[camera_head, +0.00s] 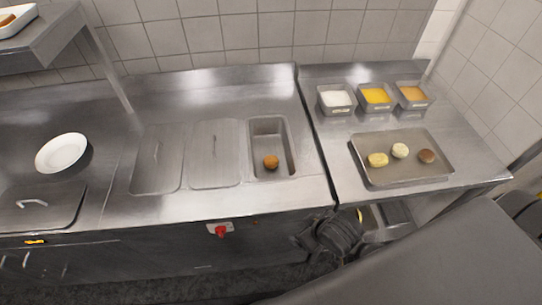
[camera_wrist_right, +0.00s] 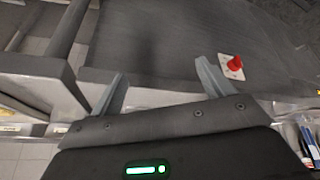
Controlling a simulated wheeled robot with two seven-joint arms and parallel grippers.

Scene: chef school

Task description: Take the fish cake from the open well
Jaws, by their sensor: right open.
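The fish cake (camera_head: 271,162), a small round orange-brown piece, lies near the front end of the open well (camera_head: 256,127). The open well is a rectangular recess in the steel counter, to the right of two wells with lids on. My right gripper (camera_wrist_right: 160,82) shows in the right wrist view with its two fingers apart and nothing between them. In the head view part of my right arm (camera_head: 333,236) is in front of the counter, below and right of the open well. My left gripper is in neither view.
Two lidded wells (camera_head: 214,155) are left of the open one. A white plate (camera_head: 62,152) lies farther left. On the right counter a tray (camera_head: 372,180) holds three pieces, with three filled containers (camera_head: 337,98) behind. A red knob (camera_head: 220,231) sticks out of the counter front.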

